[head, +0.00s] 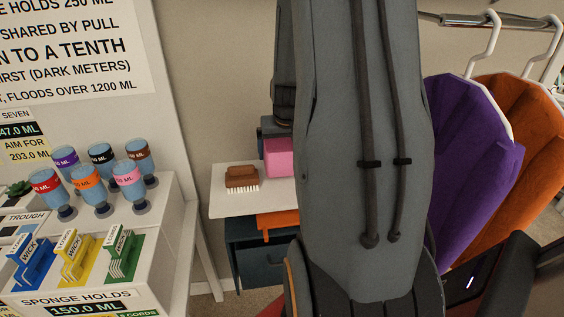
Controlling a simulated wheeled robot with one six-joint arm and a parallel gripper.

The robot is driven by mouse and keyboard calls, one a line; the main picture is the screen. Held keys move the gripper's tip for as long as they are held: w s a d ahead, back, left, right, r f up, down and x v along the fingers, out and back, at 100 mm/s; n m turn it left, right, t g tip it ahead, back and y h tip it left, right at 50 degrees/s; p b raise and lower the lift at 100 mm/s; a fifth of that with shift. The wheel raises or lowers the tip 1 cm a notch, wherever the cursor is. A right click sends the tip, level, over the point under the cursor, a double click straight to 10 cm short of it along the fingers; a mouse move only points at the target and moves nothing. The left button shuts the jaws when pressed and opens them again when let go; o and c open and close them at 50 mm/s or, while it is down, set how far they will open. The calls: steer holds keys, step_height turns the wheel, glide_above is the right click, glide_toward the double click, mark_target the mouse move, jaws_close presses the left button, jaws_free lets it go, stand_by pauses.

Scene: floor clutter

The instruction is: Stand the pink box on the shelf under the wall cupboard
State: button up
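The pink box (279,157) shows in the head view just left of my raised arm, over the right part of a white top. My arm hides its right side, and I cannot tell whether it rests on the top or is held above it. The dark end of my arm, with my gripper (272,131), is right above the box. The fingers cannot be made out, so I cannot tell whether they grip it. No wall cupboard or shelf under one can be made out.
A brown brush (241,177) lies on the white top (228,203), above a dark blue drawer unit (250,255) with something orange in it. Bottles and sponge packs fill the white stand (160,235) at left. Purple (468,165) and orange (520,140) garments hang at right.

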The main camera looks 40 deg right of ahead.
mark_target(278, 153)
steer(key=shift+f, duration=2)
steer(key=shift+f+b, duration=0.2)
steer(key=shift+b, duration=0.3)
steer(key=o, duration=0.8)
steer(key=shift+r, duration=0.1)
steer(key=shift+r+p, duration=0.15)
steer(key=shift+p, duration=0.2)
steer(key=b+v, duration=0.1)
steer(key=v, duration=1.1)
steer(key=shift+w, duration=0.1)
